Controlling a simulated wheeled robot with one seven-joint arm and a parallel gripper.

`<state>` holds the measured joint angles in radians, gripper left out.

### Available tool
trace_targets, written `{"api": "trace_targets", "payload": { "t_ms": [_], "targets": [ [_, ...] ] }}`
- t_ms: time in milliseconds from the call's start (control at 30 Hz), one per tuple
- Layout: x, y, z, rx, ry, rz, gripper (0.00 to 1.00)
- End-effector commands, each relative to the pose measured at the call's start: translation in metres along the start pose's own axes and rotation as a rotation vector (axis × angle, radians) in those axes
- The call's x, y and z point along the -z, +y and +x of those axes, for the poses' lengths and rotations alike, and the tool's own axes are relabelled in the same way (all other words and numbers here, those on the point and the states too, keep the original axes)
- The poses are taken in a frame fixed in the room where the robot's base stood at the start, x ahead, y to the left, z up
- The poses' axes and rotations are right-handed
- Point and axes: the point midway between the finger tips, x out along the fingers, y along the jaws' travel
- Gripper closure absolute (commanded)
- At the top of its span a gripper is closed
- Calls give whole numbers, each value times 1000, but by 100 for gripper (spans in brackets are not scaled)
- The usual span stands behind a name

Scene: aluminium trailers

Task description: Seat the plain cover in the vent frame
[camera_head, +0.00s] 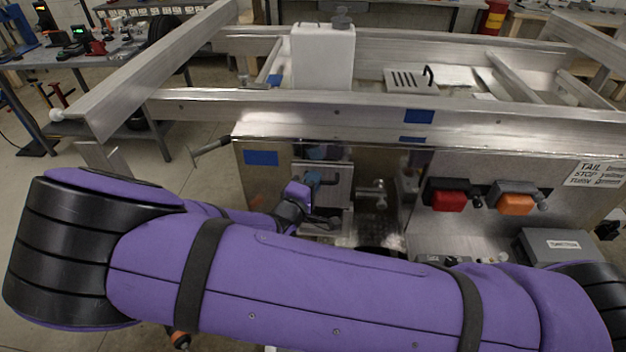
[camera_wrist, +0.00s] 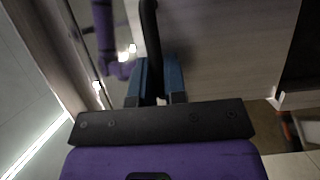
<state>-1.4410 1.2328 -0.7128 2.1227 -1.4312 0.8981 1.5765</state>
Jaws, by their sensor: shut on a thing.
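My gripper (camera_wrist: 155,90) has blue fingers shut on a black curved handle (camera_wrist: 150,35). In the head view my gripper (camera_head: 312,183) is at the trailer's front face, partly behind my purple arm. A plain grey metal plate (camera_head: 341,186), apparently the plain cover, stands upright right behind the fingers. Its grey face seems to fill much of the wrist view (camera_wrist: 215,45). The vent frame cannot be told apart from the plate, so I cannot tell whether the cover is inside it or in front of it. My arm hides the area below.
A slotted plate (camera_head: 404,80) with a black handle lies on the trailer top beside a white tank (camera_head: 323,57). Right of the gripper are a metal fitting (camera_head: 371,194), a red lamp (camera_head: 449,196) and an orange lamp (camera_head: 514,201). A bar handle (camera_head: 211,147) juts out at left.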

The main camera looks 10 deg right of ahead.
Motion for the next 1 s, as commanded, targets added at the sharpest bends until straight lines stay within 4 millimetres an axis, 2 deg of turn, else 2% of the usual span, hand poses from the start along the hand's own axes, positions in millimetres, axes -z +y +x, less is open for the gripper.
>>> {"api": "trace_targets", "payload": {
  "t_ms": [1000],
  "targets": [
    [0,-22,0,-1,0,-1,100]
  ]
}}
